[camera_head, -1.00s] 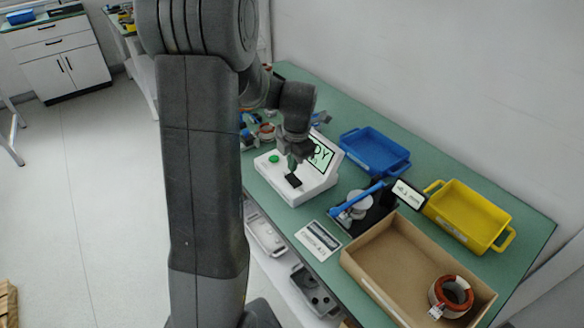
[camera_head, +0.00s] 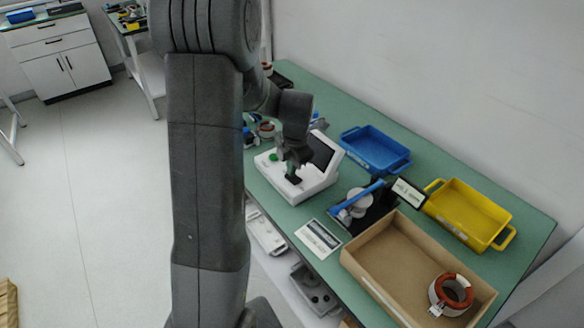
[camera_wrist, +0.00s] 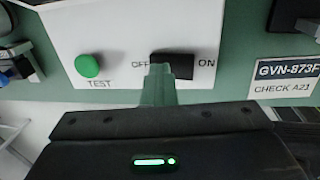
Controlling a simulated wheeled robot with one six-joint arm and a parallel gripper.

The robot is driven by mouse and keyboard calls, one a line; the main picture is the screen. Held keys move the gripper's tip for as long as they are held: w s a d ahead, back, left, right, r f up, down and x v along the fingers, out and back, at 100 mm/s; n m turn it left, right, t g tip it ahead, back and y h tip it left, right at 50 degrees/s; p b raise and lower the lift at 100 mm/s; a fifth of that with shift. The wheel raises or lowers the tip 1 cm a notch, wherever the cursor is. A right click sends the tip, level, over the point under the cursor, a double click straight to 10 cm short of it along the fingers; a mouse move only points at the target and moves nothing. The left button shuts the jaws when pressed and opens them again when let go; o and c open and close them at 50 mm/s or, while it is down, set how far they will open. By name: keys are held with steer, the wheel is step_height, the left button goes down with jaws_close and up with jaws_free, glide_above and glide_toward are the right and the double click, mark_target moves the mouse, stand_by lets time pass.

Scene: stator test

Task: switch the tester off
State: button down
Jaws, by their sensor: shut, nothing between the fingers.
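The tester (camera_head: 312,186) is a white box on the green bench, with a sloped screen (camera_head: 323,152) that is dark. Its green TEST button (camera_wrist: 88,66) and black rocker switch (camera_wrist: 180,65) show in the wrist view, with OFF printed left of the switch and ON right. My gripper (camera_head: 292,177) is shut and empty, pointing down at the switch. In the wrist view its fingertips (camera_wrist: 158,72) are at the OFF end of the switch and hide part of it and of the OFF lettering. I cannot tell whether they press on it.
A blue tray (camera_head: 402,168), a yellow bin (camera_head: 430,208) and a gauge with a blue lever (camera_head: 358,198) stand right of the tester. A cardboard box (camera_head: 358,262) holds a copper-wound stator (camera_head: 451,294). A label card (camera_wrist: 285,78) lies beside the tester.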

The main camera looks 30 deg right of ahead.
mark_target(299, 181)
steer(key=shift+s+f, duration=0.15)
steer(key=shift+s, duration=0.05)
steer(key=shift+s+d, duration=0.1)
steer(key=shift+s, duration=0.55)
steer(key=shift+r, duration=0.2)
step_height(299, 181, up, 14)
steer(key=s, duration=0.1)
steer(key=shift+s+f+b, duration=0.15)
steer(key=shift+s+b, duration=0.2)
steer(key=shift+f, duration=0.1)
